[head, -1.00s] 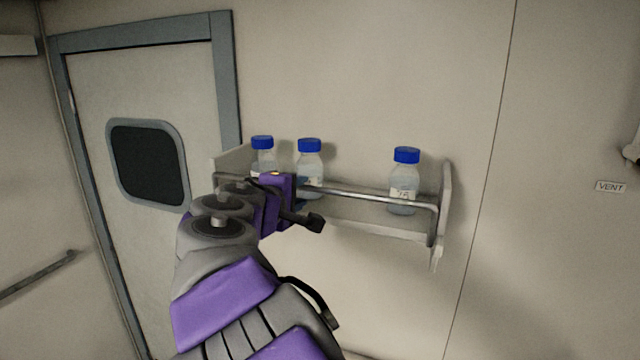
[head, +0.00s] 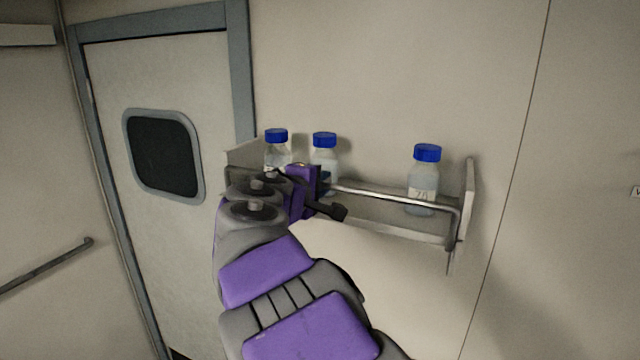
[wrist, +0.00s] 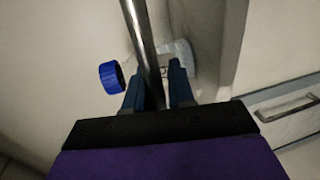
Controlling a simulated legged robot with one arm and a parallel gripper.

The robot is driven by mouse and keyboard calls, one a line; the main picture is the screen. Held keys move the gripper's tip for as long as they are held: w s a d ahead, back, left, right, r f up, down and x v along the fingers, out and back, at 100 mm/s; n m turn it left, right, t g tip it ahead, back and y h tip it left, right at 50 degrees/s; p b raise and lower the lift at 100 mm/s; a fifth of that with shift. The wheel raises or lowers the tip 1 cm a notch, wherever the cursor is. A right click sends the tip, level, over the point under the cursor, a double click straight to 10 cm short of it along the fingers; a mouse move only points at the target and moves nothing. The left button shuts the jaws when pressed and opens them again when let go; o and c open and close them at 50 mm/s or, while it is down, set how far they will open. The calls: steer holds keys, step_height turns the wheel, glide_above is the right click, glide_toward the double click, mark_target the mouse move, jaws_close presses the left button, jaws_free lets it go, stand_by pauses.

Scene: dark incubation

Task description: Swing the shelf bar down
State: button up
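The shelf bar (head: 395,195) is a thin metal rail along the front of a small wall shelf (head: 400,233). Its right end bends down beside the shelf's end panel; its left part is hidden behind my arm. My gripper (head: 320,190) is at the bar's left-middle part in the head view. In the wrist view the bar (wrist: 140,40) runs between the two dark fingers of my gripper (wrist: 157,88), which sit close on either side of it. The fingers look closed around it, though their contact faces are hard to see.
Three blue-capped bottles stand on the shelf: left (head: 277,150), middle (head: 324,150) and right (head: 424,180). A bottle cap (wrist: 111,77) shows near the fingers. A grey-framed door (head: 160,240) is at left, with a handrail (head: 50,265) beyond. The wall below the shelf is clear.

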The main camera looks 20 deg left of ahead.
steer(key=shift+d, duration=0.1)
steer(key=shift+c, duration=1.4)
steer(key=shift+f, duration=0.1)
jaws_close()
steer(key=shift+d, duration=0.15)
